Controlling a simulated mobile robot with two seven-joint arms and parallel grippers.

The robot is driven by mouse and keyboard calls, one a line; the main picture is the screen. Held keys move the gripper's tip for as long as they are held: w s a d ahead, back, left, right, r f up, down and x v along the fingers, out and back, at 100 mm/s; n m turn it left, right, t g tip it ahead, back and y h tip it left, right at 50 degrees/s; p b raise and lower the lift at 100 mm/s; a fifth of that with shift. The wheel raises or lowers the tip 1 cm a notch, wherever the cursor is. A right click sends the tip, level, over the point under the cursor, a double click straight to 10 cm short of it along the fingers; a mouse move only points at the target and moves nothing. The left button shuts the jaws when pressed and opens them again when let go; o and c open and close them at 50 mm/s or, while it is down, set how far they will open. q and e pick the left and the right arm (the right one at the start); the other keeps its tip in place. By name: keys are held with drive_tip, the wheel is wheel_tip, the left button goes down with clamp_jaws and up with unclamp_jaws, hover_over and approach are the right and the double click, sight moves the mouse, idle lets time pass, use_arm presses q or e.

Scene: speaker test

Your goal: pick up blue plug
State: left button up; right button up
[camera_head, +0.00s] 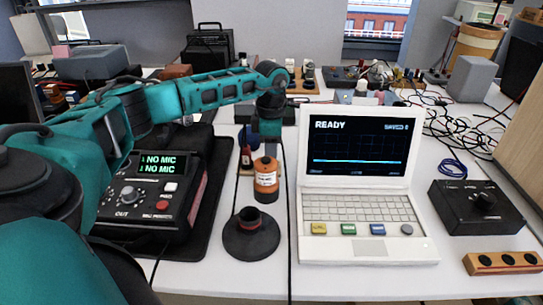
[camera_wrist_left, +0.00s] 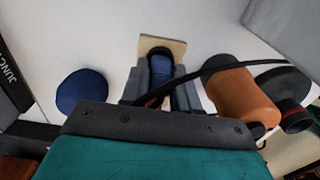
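In the left wrist view, a blue plug (camera_wrist_left: 159,66) with a dark top is between the two grey fingers of my left gripper (camera_wrist_left: 163,82). The fingers flank it closely with no clear gap, but whether they press on it cannot be told. A beige block (camera_wrist_left: 172,44) shows behind the plug. In the head view, my teal left arm comes in from the left and its gripper (camera_head: 268,128) points down behind the orange cylinder (camera_head: 266,178). A small blue and red item (camera_head: 245,157) stands just left of it; whether it is the plug is unclear. My right gripper is out of view.
The orange cylinder (camera_wrist_left: 242,95) and a black round base (camera_head: 250,233) are close by. A black cable crosses near the fingers. A white laptop (camera_head: 355,213) stands right; a NO MIC unit (camera_head: 150,200) stands left. A blue round thing (camera_wrist_left: 82,92) lies left of the fingers.

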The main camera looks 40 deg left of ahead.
use_arm(q)
clamp_jaws()
drive_tip(key=shift+r, duration=0.15)
